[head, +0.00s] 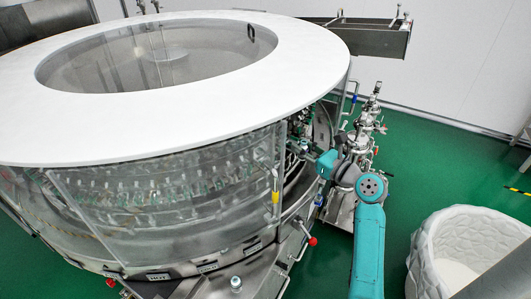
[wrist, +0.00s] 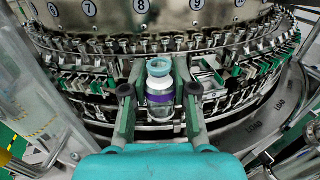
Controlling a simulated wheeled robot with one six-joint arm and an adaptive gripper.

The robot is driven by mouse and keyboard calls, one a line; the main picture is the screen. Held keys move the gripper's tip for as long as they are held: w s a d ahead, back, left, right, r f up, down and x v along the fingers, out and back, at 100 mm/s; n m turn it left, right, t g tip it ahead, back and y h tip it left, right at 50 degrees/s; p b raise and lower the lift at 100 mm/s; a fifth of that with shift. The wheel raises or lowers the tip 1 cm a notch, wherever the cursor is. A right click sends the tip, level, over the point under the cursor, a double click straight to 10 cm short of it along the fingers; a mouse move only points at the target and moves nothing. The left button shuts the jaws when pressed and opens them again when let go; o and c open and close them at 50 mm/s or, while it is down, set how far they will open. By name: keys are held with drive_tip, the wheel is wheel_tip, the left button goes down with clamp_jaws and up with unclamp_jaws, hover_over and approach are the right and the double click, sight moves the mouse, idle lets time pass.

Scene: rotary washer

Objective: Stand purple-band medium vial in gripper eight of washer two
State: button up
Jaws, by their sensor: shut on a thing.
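In the wrist view the purple-band vial (wrist: 160,98) is upright between the fingers of my gripper (wrist: 159,91), which is shut on it. The vial is clear, with a pale blue-green top. Behind it is the washer's ring of small metal and green grippers (wrist: 85,82). The number 8 plate (wrist: 141,6) on the drum is above and slightly left of the vial. I cannot tell whether the vial touches a washer gripper. In the head view the washer (head: 300,45) fills the left, and my arm reaches its right side; the held vial cannot be made out.
Number 7 (wrist: 50,9) and number 9 (wrist: 239,3) plates flank the 8. Clear panels (head: 180,190) enclose the washer's front. A small vial (head: 236,284) stands on the front ledge. A white textured tub (head: 470,235) is at right. Green floor (head: 420,150) is open behind my arm.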

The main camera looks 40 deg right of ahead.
drive_tip(key=w+a, duration=0.1)
drive_tip(key=w, duration=0.2)
drive_tip(key=w+a+f, duration=0.1)
drive_tip(key=w, duration=0.3)
drive_tip(key=w+a+f, duration=0.1)
drive_tip(key=w+a, duration=0.1)
drive_tip(key=w, duration=0.2)
drive_tip(key=shift+w+f, duration=0.1)
wheel_tip(320, 180, down, 4)
drive_tip(key=shift+f, duration=0.15)
drive_tip(key=shift+w+a+f, duration=0.1)
drive_tip(key=shift+w+f, duration=0.1)
drive_tip(key=shift+f, duration=0.1)
drive_tip(key=shift+f, duration=0.35)
drive_tip(key=o, duration=0.9)
